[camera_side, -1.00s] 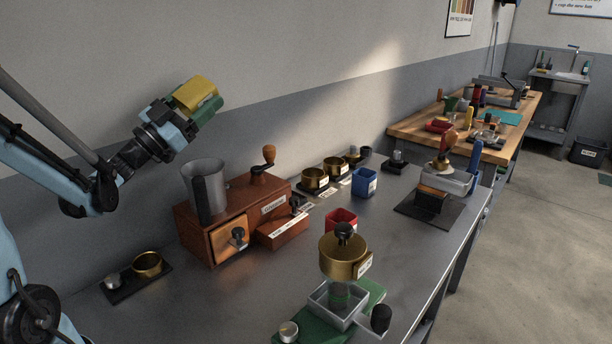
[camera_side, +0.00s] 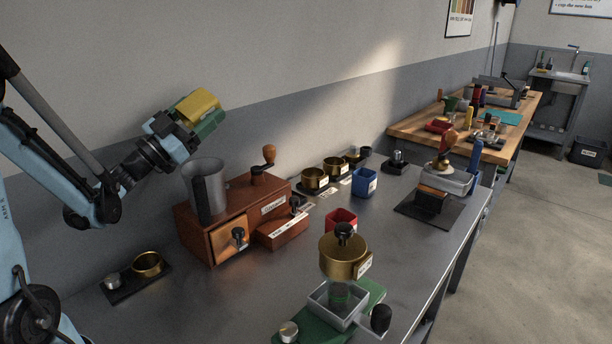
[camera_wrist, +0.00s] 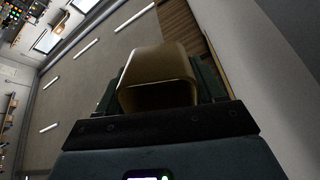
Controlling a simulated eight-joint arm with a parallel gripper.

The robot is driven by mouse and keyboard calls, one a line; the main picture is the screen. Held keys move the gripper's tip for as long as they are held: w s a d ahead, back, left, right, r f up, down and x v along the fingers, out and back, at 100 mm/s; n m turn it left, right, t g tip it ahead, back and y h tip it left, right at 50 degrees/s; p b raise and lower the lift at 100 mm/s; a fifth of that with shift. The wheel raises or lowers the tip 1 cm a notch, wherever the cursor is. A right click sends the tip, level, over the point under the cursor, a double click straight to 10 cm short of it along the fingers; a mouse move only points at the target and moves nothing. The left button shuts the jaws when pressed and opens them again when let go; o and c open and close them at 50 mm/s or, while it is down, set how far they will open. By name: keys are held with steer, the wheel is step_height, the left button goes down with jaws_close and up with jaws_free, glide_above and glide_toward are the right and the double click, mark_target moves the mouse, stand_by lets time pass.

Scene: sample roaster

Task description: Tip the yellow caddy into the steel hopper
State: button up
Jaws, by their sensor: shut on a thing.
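The yellow caddy (camera_side: 198,104) is held in my gripper (camera_side: 188,122), above the steel hopper and a little to its left in the side view. The caddy is tilted, its far end pointing up and to the right. In the wrist view the caddy (camera_wrist: 158,78) sits between the two green fingers (camera_wrist: 160,92), and its open, dark mouth shows. I cannot see what is in it. The caddy and hopper are apart.
A wooden-knobbed crank (camera_side: 266,158) stands beside the hopper. Brass cups (camera_side: 315,178), a blue bin (camera_side: 364,182) and a red cup (camera_side: 342,218) stand right of the box. A brass dish on a black tray (camera_side: 140,282) lies front left. The wall is close behind.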

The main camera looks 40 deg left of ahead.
steer(key=g, duration=0.2)
steer(key=w+g, duration=0.1)
steer(key=g, duration=0.1)
steer(key=f+g, duration=0.1)
steer(key=g, duration=0.1)
steer(key=shift+w+d, duration=0.1)
steer(key=shift+w, duration=0.2)
steer(key=g, duration=0.2)
steer(key=w+g, duration=0.1)
steer(key=g+y, duration=0.1)
steer(key=g, duration=0.1)
steer(key=shift+w+d+f+g, duration=0.1)
steer(key=shift+w+f+g, duration=0.2)
steer(key=shift+f, duration=0.1)
steer(key=g, duration=0.6)
steer(key=shift+y, duration=0.3)
steer(key=g, duration=0.2)
steer(key=s+g, duration=0.1)
steer(key=g, duration=0.1)
steer(key=f+g, duration=0.1)
steer(key=shift+s+f+g, duration=0.1)
steer(key=shift+s+g, duration=0.2)
steer(key=shift+g, duration=0.1)
